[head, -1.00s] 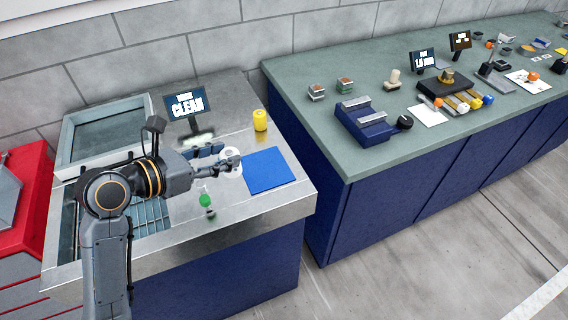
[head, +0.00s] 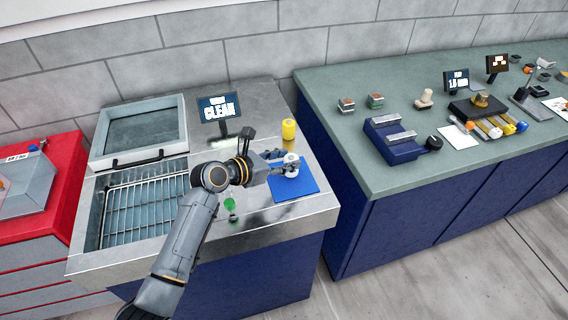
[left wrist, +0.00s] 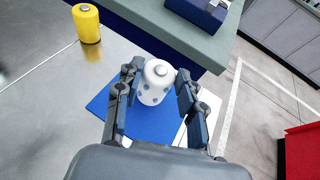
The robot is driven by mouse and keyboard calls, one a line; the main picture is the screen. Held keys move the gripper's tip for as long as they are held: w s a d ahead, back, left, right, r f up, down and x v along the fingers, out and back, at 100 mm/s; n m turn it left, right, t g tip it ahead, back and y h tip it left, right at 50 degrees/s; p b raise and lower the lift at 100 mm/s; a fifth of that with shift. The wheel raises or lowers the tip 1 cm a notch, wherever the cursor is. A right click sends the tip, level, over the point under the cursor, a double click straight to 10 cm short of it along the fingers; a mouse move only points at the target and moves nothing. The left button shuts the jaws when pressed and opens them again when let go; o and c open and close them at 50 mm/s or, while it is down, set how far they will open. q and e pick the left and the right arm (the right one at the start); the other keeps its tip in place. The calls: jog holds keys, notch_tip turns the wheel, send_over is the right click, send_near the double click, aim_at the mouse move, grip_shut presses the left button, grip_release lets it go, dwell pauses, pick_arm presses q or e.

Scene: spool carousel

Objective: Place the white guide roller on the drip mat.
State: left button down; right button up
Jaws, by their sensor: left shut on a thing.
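The white guide roller (head: 291,162) is between the fingers of my left gripper (head: 284,162). In the left wrist view the roller (left wrist: 156,82) is a white cylinder with blue-grey spots and a small stud on top. The left gripper (left wrist: 156,98) is shut on it there, one finger on each side. The roller is upright and over the blue drip mat (head: 296,187). The mat also shows behind and beside the roller in the left wrist view (left wrist: 101,105). I cannot tell whether the roller touches the mat. My right gripper is out of view.
An open basin with a wire rack (head: 145,212) is further left. A green-topped bench (head: 365,165) stands at right.

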pick_arm(q)
jog(key=shift+f, duration=0.85)
jog(key=shift+a, duration=0.1)
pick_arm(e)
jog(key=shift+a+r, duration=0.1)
pick_arm(q)
jog(key=shift+f, duration=0.15)
jog(key=c, duration=0.8)
grip_release()
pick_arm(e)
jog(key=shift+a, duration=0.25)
pick_arm(q)
jog(key=v, duration=1.2)
jog(key=shift+b, duration=0.3)
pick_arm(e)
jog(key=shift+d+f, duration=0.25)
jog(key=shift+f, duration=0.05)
pick_arm(q)
jog(key=shift+a, duration=0.1)
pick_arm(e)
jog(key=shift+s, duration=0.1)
